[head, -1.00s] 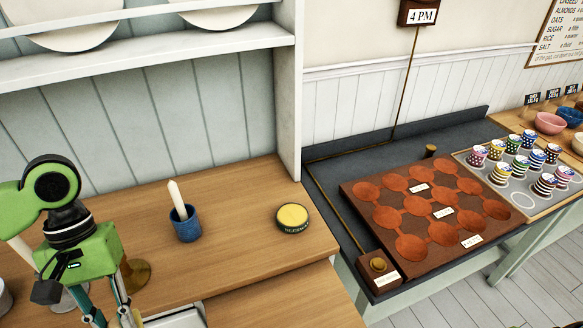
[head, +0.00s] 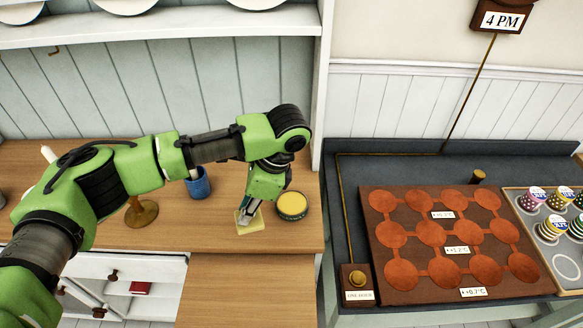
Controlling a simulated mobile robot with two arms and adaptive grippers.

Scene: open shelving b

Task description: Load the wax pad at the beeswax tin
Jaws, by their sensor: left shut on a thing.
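The beeswax tin (head: 292,206) is a round, dark-sided tin with a yellow top, standing on the wooden counter near its right end. My left gripper (head: 247,212) points down just left of the tin, shut on a flat, square, pale yellow wax pad (head: 254,225). The pad is low over the counter and apart from the tin; I cannot tell whether it touches the wood. The gripper hides part of the pad. My right gripper is not in view.
A blue cup (head: 199,186) stands left of the gripper, partly behind my arm. A brown stand (head: 141,212) is farther left. A white shelf post (head: 323,90) rises behind the tin. A board with copper discs (head: 431,233) lies on the dark surface to the right.

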